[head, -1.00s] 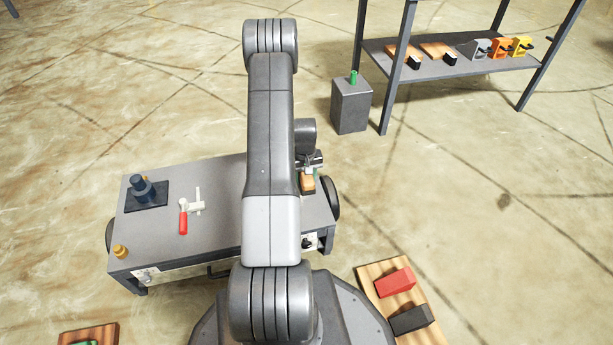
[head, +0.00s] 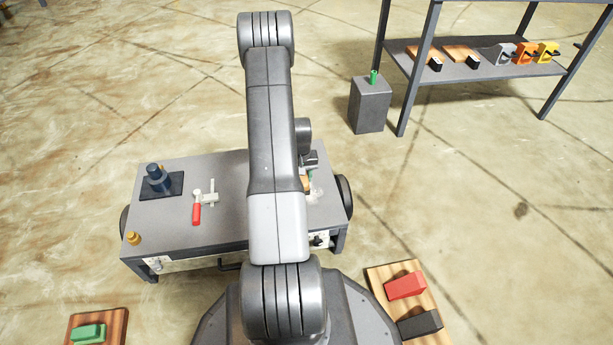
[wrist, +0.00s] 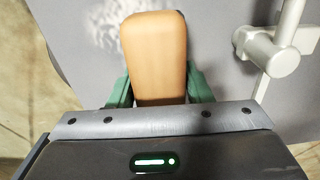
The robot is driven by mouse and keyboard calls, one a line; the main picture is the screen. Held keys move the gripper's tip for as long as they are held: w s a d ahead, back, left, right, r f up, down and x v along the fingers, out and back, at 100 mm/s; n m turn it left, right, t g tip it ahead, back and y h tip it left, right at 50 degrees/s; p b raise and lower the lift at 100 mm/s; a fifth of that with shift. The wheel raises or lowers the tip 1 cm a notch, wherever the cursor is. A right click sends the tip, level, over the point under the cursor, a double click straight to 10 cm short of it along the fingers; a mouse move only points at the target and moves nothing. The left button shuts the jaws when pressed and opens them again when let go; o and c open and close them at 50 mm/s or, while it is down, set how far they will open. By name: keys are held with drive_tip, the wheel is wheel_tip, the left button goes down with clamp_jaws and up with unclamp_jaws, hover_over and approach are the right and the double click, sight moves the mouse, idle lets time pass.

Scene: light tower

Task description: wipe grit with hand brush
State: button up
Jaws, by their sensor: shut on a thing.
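My gripper (wrist: 159,88) is shut on the hand brush (wrist: 154,50), with a green finger on each side of its orange-brown block. In the head view the brush (head: 305,185) is over the right part of the grey cart top (head: 245,200), partly hidden by my arm. A pale, speckled patch of grit (wrist: 105,22) lies on the grey surface beside the brush's far left end in the wrist view. A whitish patch also shows near the brush in the head view (head: 316,195). The bristles are hidden, so contact with the surface cannot be told.
A toggle clamp (head: 197,212) with a red handle and a dark blue post (head: 157,180) stand on the cart's left half. A metal fitting (wrist: 265,50) is close right of the brush. A shelf (head: 470,68) and grey bin (head: 370,105) stand behind right.

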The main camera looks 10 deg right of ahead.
sight(325, 195)
drive_tip(key=shift+s+a, duration=0.1)
drive_tip(key=shift+a, duration=1.8)
drive_tip(key=shift+s+f, duration=0.1)
drive_tip(key=shift+s, duration=1)
drive_tip(key=shift+w+d+r+b, duration=0.1)
drive_tip(key=shift+d+b, duration=0.15)
drive_tip(key=shift+d, duration=1.65)
drive_tip(key=shift+d+r+b, duration=0.1)
drive_tip(key=shift+d+b, duration=0.15)
drive_tip(key=shift+d, duration=1.65)
drive_tip(key=shift+d+f+b, duration=0.15)
drive_tip(key=shift+d+b, duration=0.2)
drive_tip(key=shift+d, duration=1.4)
drive_tip(key=shift+s, duration=1.1)
drive_tip(key=shift+s+a, duration=0.1)
drive_tip(key=shift+a, duration=2.4)
drive_tip(key=shift+a+b, duration=0.3)
drive_tip(key=shift+a, duration=2.65)
drive_tip(key=shift+s, duration=1.2)
drive_tip(key=shift+w+d, duration=0.1)
drive_tip(key=shift+d, duration=3.7)
drive_tip(key=shift+w+d, duration=0.1)
drive_tip(key=shift+d, duration=1.65)
